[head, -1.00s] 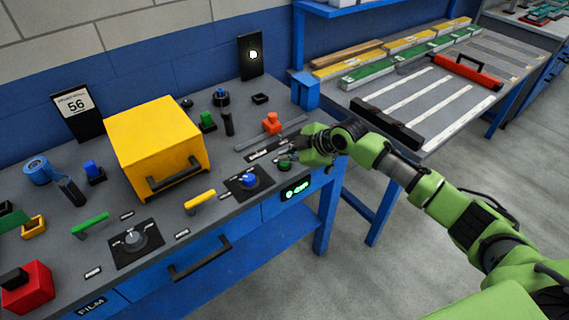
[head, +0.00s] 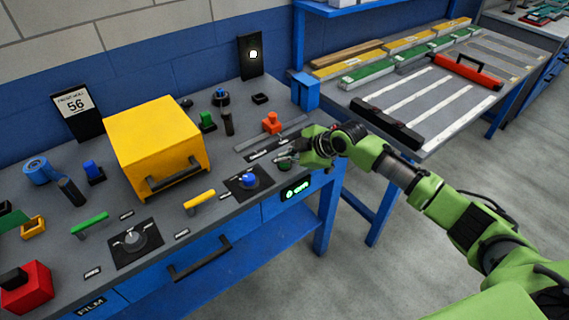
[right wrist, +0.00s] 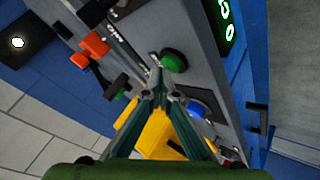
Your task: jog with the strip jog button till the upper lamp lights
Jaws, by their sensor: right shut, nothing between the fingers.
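A round green button (head: 284,163) sits on the right end of the grey bench top, by the front edge; I take it to be the strip jog button. It also shows in the right wrist view (right wrist: 174,61). My right gripper (head: 287,154) is shut and empty, its tips close to the button. In the right wrist view the fingertips (right wrist: 158,76) are beside the button's edge; I cannot tell if they touch it. A black lamp panel (head: 245,68) stands at the back with one white light (head: 253,54) lit. My left gripper is not in view.
A green-lit display (head: 294,189) is on the bench front below the button. A blue knob (head: 249,180), an orange-red block (head: 271,123) and a yellow box (head: 156,143) stand nearby. A table with strips (head: 440,110) is at right.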

